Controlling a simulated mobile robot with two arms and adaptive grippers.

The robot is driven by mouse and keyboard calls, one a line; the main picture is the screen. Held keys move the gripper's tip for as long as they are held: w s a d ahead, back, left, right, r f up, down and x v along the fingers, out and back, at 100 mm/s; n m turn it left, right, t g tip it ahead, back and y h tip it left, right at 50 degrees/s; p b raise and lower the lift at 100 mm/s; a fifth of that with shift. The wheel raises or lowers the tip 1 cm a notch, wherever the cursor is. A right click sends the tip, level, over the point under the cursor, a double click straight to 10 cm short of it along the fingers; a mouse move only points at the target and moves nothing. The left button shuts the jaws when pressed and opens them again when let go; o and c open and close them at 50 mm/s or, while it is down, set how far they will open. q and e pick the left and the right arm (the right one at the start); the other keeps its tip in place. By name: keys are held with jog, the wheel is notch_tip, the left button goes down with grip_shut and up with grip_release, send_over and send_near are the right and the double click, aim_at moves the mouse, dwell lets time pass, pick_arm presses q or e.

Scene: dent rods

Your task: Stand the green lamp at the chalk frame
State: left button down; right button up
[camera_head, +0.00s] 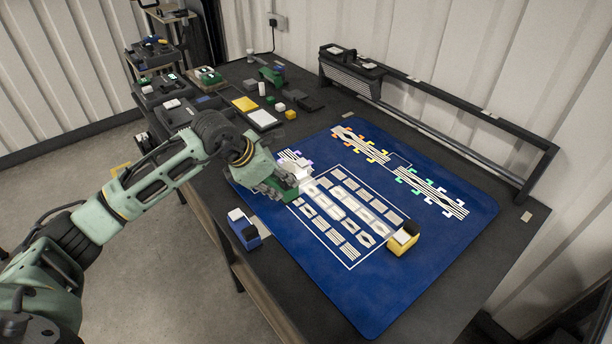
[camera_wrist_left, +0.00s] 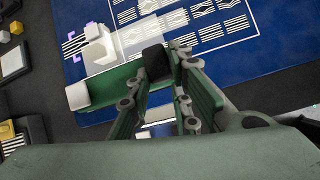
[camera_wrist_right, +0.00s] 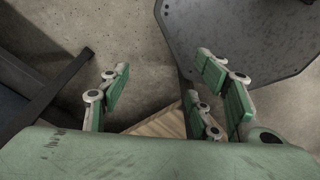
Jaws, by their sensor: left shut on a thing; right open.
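The green lamp (camera_wrist_left: 115,82) is in my left gripper (camera_wrist_left: 160,78); it has a green body, a pale end and a dark part between the fingers. In the head view my left gripper (camera_head: 283,186) is low over the left edge of the blue mat (camera_head: 448,240), hiding most of the lamp. The lamp lies across the fingers rather than upright; whether it touches the mat I cannot tell. A thin white outline (camera_head: 351,267) on the mat surrounds rows of pale pieces; I cannot tell whether it is the chalk frame. My right gripper (camera_wrist_right: 160,72) is open and empty above the floor.
A white block (camera_wrist_left: 98,48) stands close beside the lamp, near lilac corner marks (camera_wrist_left: 72,42). Orange and teal marks (camera_head: 405,178) lie farther back. A dark rail runs behind the mat; the mat's near right is clear.

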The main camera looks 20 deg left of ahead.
pick_arm(q)
jog(key=shift+a+f+b, duration=0.25)
jog(key=shift+a+b, duration=0.05)
pick_arm(e)
jog(key=s+d, duration=0.3)
jog(key=s, duration=0.2)
pick_arm(q)
jog(key=shift+f, duration=0.35)
notch_tip(320, 180, down, 4)
jog(key=b, duration=0.2)
jog(key=shift+w+f+b, duration=0.1)
jog(key=shift+f+b, duration=0.05)
jog(key=shift+b, duration=0.15)
jog(key=shift+f, duration=0.4)
jog(key=shift+f+b, duration=1.25)
jog(key=shift+f, duration=0.75)
pick_arm(e)
notch_tip(320, 180, down, 6)
jog(key=w+a, duration=0.1)
jog(key=w, duration=0.1)
jog(key=shift+r+g, duration=0.15)
jog(key=shift+g, duration=0.15)
pick_arm(q)
jog(key=shift+f+b, duration=0.4)
pick_arm(e)
jog(key=shift+w+a+f, duration=0.1)
jog(key=shift+a+f, duration=0.2)
jog(key=shift+f, duration=0.1)
